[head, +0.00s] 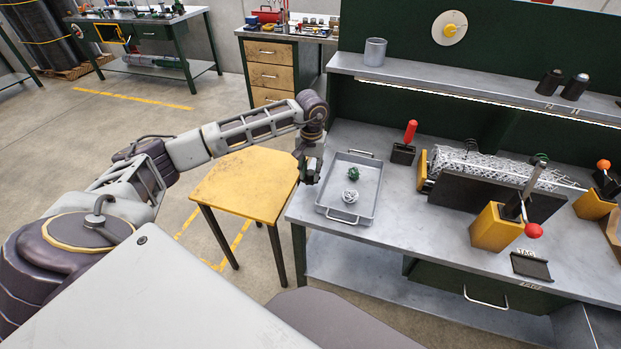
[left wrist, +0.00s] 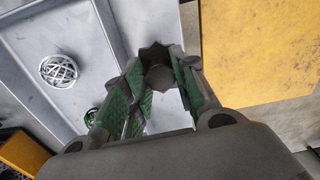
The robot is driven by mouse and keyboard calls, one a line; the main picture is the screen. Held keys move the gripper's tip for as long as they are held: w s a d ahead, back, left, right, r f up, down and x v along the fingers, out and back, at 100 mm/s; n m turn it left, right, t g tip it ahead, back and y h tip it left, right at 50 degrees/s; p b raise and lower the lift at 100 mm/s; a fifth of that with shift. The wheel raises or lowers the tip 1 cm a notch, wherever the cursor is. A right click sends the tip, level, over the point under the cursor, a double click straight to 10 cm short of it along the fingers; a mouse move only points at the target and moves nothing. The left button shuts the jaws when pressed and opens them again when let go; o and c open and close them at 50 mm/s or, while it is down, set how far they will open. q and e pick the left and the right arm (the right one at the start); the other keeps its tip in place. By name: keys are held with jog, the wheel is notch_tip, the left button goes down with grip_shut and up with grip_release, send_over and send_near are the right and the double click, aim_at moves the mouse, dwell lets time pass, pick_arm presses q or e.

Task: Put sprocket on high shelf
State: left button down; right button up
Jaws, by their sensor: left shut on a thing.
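My left gripper (head: 309,168) is over the left edge of the workbench, beside the grey tray. In the left wrist view, its green-padded fingers (left wrist: 152,95) are shut on a grey toothed sprocket (left wrist: 158,58). The fingers hide part of the sprocket, and I cannot make it out in the head view. The high shelf (head: 465,95) runs above the back of the workbench, up and to the right of the gripper. My right gripper is not in view.
The tray (head: 341,214) holds a green piece (head: 354,173) and a pale wire ball (head: 350,196). A grey cup (head: 375,52) and two dark bottles (head: 549,82) stand on the shelf, with bare room between. A red-handled lever (head: 410,132) and wire-mesh machine (head: 490,168) occupy the bench. A yellow stool (head: 245,180) stands left.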

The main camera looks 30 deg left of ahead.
aim_at(310, 173)
pick_arm(q)
jog(key=shift+f, duration=0.5)
notch_tip(310, 173, down, 2)
jog(key=shift+f, duration=0.35)
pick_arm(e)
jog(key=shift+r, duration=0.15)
pick_arm(q)
jog(key=shift+f, duration=0.1)
jog(key=c, duration=1.4)
grip_release()
